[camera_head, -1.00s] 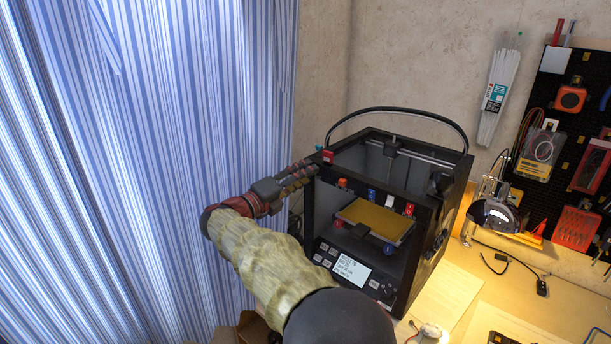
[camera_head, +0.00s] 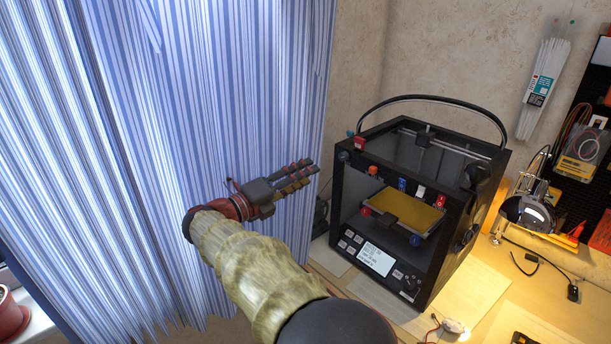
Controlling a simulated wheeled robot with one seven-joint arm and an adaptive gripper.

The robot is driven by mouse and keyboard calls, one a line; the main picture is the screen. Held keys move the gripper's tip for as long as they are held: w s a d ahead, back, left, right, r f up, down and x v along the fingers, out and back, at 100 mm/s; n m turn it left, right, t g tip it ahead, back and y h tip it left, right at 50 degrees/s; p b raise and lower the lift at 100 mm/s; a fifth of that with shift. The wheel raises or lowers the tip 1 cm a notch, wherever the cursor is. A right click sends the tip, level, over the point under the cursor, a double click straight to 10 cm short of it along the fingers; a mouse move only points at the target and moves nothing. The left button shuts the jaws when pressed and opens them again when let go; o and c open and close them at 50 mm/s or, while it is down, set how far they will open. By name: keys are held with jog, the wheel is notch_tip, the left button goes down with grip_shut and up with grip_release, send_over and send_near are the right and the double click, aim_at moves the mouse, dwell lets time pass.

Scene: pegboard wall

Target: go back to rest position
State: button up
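My gripper (camera_head: 300,176) is at the end of my arm, in front of the blue-and-white striped curtain (camera_head: 160,130). It points right, toward the upper left edge of the black 3D printer (camera_head: 345,215), with a visible gap between them in the picture. The fingers lie close to each other, seen from the side, and I cannot tell whether they are open or shut. I see nothing held between them.
The printer stands on a wooden desk (camera_head: 478,307) with papers, a black lamp (camera_head: 527,212) and cables. A pegboard with tools hangs at the right. A potted plant (camera_head: 10,315) is at the lower left. The space before the curtain is open.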

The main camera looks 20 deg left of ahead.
jog(key=w+d+r+n+t+y+p, duration=0.1)
jog(key=w+d+r+n+y, duration=0.25)
jog(key=r, duration=0.25)
jog(key=w+d+r+n+t+y, duration=0.1)
jog(key=w+d+r+n+y, duration=0.1)
jog(key=w+d+r+n, duration=0.25)
jog(key=s+d+r+n+g+y+p, duration=0.2)
jog(key=s+d+r+n+y, duration=0.1)
jog(key=d+r+n+y, duration=0.55)
jog(key=s+d+f+n+g+h, duration=0.2)
jog(key=s+d+f+n+g, duration=0.1)
jog(key=s+d+f, duration=0.5)
jog(key=s+d+f+n+g+h+p, duration=0.1)
jog(key=s+d+f+n+g, duration=0.3)
jog(key=s+d+f, duration=0.4)
jog(key=s+d+f+n+g+h+p, duration=0.1)
jog(key=s+d+f+n+g+h, duration=0.2)
jog(key=s+d+f, duration=0.5)
jog(key=s+d+g, duration=0.1)
jog(key=s+d, duration=0.8)
jog(key=s, duration=0.3)
jog(key=shift+f+h, duration=0.4)
